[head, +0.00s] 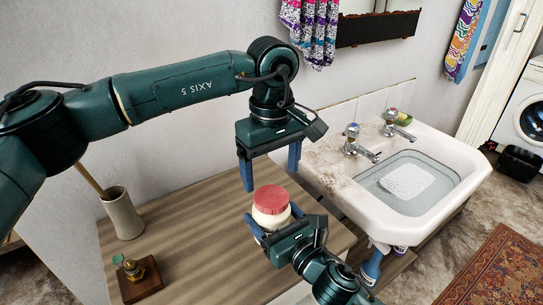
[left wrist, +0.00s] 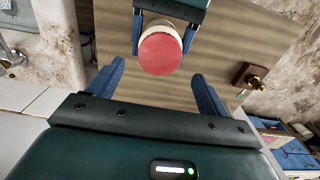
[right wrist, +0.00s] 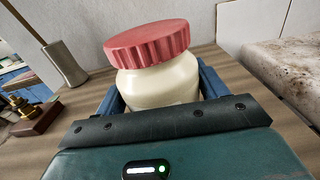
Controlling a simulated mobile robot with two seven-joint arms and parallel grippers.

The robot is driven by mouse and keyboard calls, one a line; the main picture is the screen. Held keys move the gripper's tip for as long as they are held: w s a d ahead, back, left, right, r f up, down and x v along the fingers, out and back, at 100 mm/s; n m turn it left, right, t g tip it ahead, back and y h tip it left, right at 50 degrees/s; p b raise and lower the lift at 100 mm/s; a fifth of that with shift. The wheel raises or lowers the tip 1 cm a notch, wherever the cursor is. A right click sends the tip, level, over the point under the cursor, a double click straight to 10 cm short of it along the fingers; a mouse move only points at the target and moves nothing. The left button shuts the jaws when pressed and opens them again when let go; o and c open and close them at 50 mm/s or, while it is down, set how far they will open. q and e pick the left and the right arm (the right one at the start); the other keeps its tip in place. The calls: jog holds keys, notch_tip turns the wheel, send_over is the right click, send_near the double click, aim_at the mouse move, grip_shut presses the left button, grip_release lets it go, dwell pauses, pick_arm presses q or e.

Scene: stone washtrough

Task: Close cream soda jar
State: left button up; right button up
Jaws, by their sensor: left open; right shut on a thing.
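The cream soda jar (head: 270,215) stands upright on the wooden counter, with a cream body and a ribbed red lid (head: 271,199) on top. In the right wrist view the lid (right wrist: 148,43) sits slightly tilted on the jar's mouth (right wrist: 160,85). My right gripper (head: 270,230) is shut on the jar body, a finger on each side. My left gripper (head: 270,170) is open and empty, pointing down above the jar, fingers apart. The left wrist view shows the lid (left wrist: 160,54) ahead of and between its fingers, not touching them.
A white sink (head: 330,175) with two taps and water in its basin stands right of the counter (head: 190,235). A beige vase (head: 122,213) and a wooden block with a brass piece (head: 138,278) stand on the counter's left part. The counter between them and the jar is clear.

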pick_arm(q)
jog(key=n, duration=0.7)
jog(key=shift+r, duration=0.2)
jog(key=n, duration=0.4)
jog(key=shift+r, duration=0.1)
jog(key=n, duration=0.4)
jog(key=shift+r, duration=0.15)
jog(key=n, duration=0.4)
jog(key=shift+r+n, duration=0.1)
jog(key=shift+n, duration=0.3)
jog(key=n, duration=0.4)
jog(key=shift+r, duration=0.15)
jog(key=n, duration=0.6)
jog(key=shift+r+n, duration=0.15)
jog(key=shift+n, duration=0.15)
jog(key=n, duration=0.4)
jog(key=shift+r, duration=0.15)
jog(key=n, duration=0.6)
jog(key=shift+r, duration=0.15)
